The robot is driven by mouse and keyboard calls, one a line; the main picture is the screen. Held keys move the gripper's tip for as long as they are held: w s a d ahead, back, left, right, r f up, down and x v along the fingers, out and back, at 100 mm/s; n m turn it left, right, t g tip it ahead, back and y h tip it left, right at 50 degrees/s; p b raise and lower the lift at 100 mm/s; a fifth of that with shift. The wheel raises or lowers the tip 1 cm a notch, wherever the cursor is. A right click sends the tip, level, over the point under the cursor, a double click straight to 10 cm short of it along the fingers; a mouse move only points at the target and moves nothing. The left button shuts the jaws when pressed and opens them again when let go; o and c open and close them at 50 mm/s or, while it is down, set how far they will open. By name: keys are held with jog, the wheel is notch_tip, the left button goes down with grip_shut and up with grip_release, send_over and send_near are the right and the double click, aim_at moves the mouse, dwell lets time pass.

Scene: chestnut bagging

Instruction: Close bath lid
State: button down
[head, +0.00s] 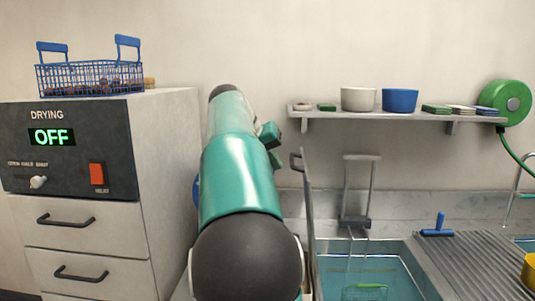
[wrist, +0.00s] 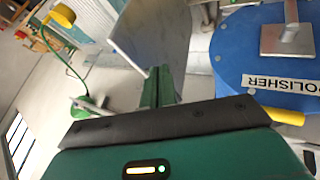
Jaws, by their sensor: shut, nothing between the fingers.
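The bath (head: 385,265) is a steel basin of blue water at the lower middle of the head view. Its lid (head: 308,225) stands upright and open at the bath's left edge, seen nearly edge-on, with a dark handle (head: 296,161) near its top. In the wrist view the lid appears to be the grey panel (wrist: 150,35) just beyond the fingers. My gripper (wrist: 158,80) is shut and empty, close to that panel; I cannot tell whether they touch. In the head view my teal arm hides most of the gripper.
A wire basket (head: 363,270) hangs in the bath. A shelf (head: 400,114) with bowls is above. A drying cabinet (head: 70,165) with a blue basket (head: 90,77) stands left. A blue polisher (wrist: 265,55) is close right in the wrist view. A ribbed drainboard (head: 475,270) lies right.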

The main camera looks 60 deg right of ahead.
aim_at(296, 170)
jog(key=s+d+f, duration=0.2)
jog(key=s+d, duration=0.1)
jog(key=s+d+f, duration=0.1)
jog(key=shift+s+d, duration=0.15)
jog(key=shift+s, duration=0.15)
